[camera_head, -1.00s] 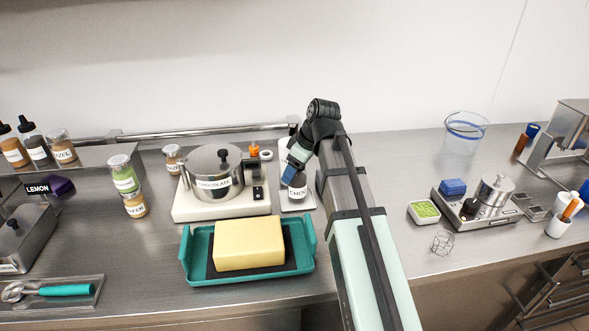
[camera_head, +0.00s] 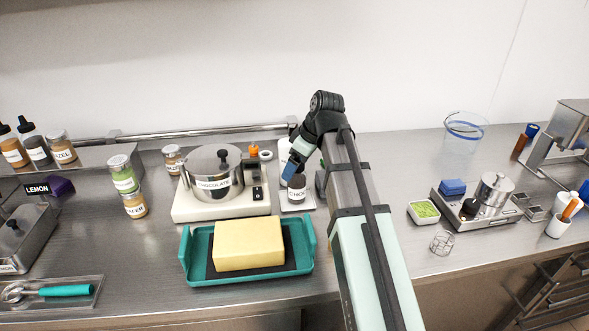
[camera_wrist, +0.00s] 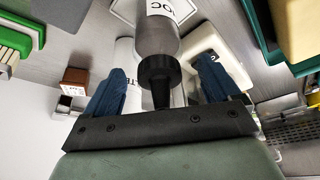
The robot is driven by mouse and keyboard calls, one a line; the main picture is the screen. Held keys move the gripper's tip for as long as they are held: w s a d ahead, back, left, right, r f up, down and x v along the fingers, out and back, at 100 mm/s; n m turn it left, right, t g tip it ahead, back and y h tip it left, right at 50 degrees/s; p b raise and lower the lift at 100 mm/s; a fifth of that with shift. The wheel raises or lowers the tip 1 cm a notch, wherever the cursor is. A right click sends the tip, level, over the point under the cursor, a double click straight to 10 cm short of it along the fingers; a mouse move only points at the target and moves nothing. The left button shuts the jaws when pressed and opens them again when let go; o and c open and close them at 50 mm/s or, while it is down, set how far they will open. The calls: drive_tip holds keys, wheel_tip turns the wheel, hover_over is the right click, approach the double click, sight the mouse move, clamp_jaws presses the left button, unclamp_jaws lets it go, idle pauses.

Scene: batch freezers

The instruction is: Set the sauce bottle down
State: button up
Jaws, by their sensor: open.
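The sauce bottle (camera_head: 297,194) stands upright on a small pale tray (camera_head: 309,204) right of the white pot base. Its "CHOC" label faces the head camera, and its top is hidden by my gripper (camera_head: 290,172). In the wrist view the bottle (camera_wrist: 158,36) shows a dark body, a white label and a black nozzle cap pointing towards my palm. My gripper (camera_wrist: 162,76) is open, with its blue fingers on either side of the cap and visible gaps between them and the bottle.
A steel "CHOCOLATE" pot (camera_head: 213,178) on a white base (camera_head: 222,207) stands close on the left. A teal tray (camera_head: 190,262) with a yellow block (camera_head: 248,243) lies in front. A rail (camera_head: 190,132) runs behind. The counter right of my arm has free room.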

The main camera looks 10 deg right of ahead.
drive_tip(key=v, duration=0.9)
drive_tip(key=shift+r, duration=0.4)
